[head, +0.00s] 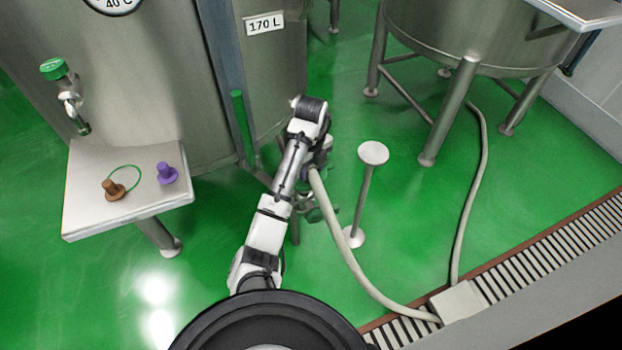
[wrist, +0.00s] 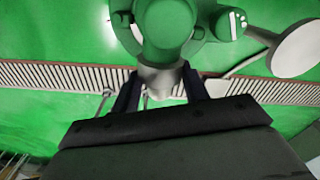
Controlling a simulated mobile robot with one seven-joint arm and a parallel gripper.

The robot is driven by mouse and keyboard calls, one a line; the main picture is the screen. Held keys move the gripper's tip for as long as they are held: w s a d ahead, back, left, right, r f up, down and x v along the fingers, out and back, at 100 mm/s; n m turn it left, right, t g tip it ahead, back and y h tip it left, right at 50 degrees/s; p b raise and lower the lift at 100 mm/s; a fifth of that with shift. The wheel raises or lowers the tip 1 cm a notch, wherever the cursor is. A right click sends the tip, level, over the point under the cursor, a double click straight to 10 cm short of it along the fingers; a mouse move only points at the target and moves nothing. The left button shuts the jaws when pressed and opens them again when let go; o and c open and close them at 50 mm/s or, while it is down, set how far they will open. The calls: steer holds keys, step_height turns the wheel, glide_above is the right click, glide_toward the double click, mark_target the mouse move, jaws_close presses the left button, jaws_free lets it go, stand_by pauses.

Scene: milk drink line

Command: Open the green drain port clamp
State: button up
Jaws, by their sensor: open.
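In the wrist view, a round green part (wrist: 165,25), which looks like the drain port clamp, sits straight ahead with side lugs and a short steel neck (wrist: 160,78) below it. My gripper (wrist: 161,74) is open, with one dark finger on each side of the steel neck. I cannot tell whether the fingers touch it. In the head view, my arm reaches down beside the tank and largely hides the port; my gripper's fingers are not clear there. Small dark green parts (head: 316,213) show below the wrist, so the clamp's state cannot be told.
A pale hose (head: 352,262) runs from beside my wrist to the floor drain (head: 520,271). A white round-topped stand (head: 373,153) is close on the right. A steel shelf (head: 85,208) with brown (head: 113,190) and purple (head: 167,173) plugs is left. A legged tank (head: 455,45) stands right.

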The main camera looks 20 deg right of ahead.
steer(key=shift+f, duration=1.25)
jaws_close()
